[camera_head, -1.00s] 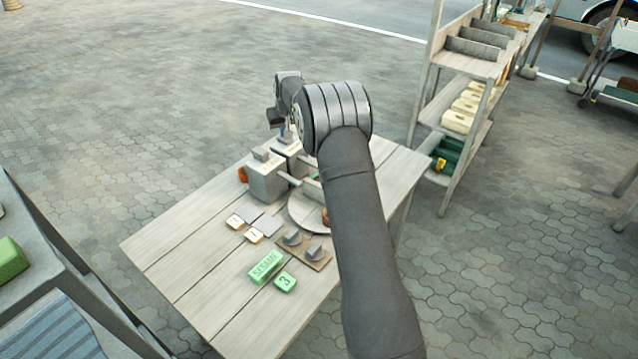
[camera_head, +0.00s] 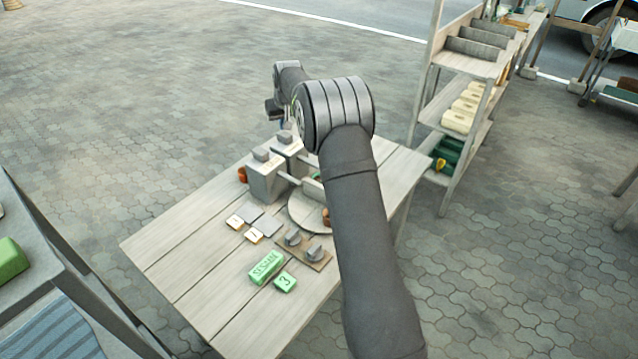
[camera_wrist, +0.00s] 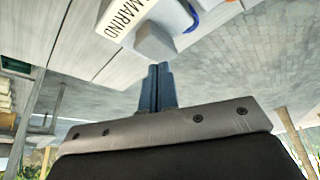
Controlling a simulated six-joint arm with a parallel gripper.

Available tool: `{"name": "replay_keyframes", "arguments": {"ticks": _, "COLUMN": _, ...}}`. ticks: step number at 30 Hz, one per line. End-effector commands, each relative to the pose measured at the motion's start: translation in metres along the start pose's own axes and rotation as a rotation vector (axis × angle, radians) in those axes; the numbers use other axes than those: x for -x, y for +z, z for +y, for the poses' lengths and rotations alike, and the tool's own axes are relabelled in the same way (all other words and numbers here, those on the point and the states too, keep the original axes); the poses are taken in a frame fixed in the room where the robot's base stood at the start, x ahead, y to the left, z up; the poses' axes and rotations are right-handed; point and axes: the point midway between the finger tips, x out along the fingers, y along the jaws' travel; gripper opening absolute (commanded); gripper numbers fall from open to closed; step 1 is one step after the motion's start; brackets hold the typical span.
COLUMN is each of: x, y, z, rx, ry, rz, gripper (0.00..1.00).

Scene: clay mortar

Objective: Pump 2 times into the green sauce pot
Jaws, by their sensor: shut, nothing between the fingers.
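Two grey box-shaped dispensers with knobs on top stand on the wooden table: a near one (camera_head: 264,184) and a far one (camera_head: 287,153). In the wrist view a dispenser label (camera_wrist: 125,14) reads about "TAMARIND", and a grey knob (camera_wrist: 156,42) shows just beyond my fingertips. My gripper (camera_wrist: 159,66) is shut and empty, with its blue fingers close to that knob; I cannot tell whether they touch. In the head view it is above the far dispenser, partly hidden. A small green patch (camera_head: 317,175) shows by the round grey plate (camera_head: 303,212), partly behind my arm; I cannot tell whether it is the green pot.
Green blocks marked "SESAME" (camera_head: 266,267) and "3" (camera_head: 285,282) lie near the front. A board with two grey knobs (camera_head: 304,250) and small label tiles (camera_head: 253,236) lie behind them. A wooden shelf (camera_head: 458,90) stands at the right.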

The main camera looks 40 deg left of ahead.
Motion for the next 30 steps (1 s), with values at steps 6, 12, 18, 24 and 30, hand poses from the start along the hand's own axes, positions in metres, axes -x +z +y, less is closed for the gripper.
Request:
{"name": "replay_keyframes", "arguments": {"ticks": 6, "x": 0.0, "y": 0.0, "z": 0.0, "rx": 0.0, "ry": 0.0, "rz": 0.0, "gripper": 0.0}}
{"name": "replay_keyframes", "arguments": {"ticks": 12, "x": 0.004, "y": -0.002, "z": 0.0, "rx": 0.0, "ry": 0.0, "rz": 0.001, "gripper": 0.0}}
{"name": "replay_keyframes", "arguments": {"ticks": 18, "x": 0.021, "y": -0.009, "z": 0.0, "rx": 0.0, "ry": 0.0, "rz": 0.002, "gripper": 0.0}}
{"name": "replay_keyframes", "arguments": {"ticks": 24, "x": 0.039, "y": -0.017, "z": 0.0, "rx": 0.0, "ry": 0.0, "rz": 0.002, "gripper": 0.0}}
{"name": "replay_keyframes", "arguments": {"ticks": 30, "x": 0.046, "y": -0.02, "z": 0.0, "rx": 0.0, "ry": 0.0, "rz": 0.0, "gripper": 0.0}}
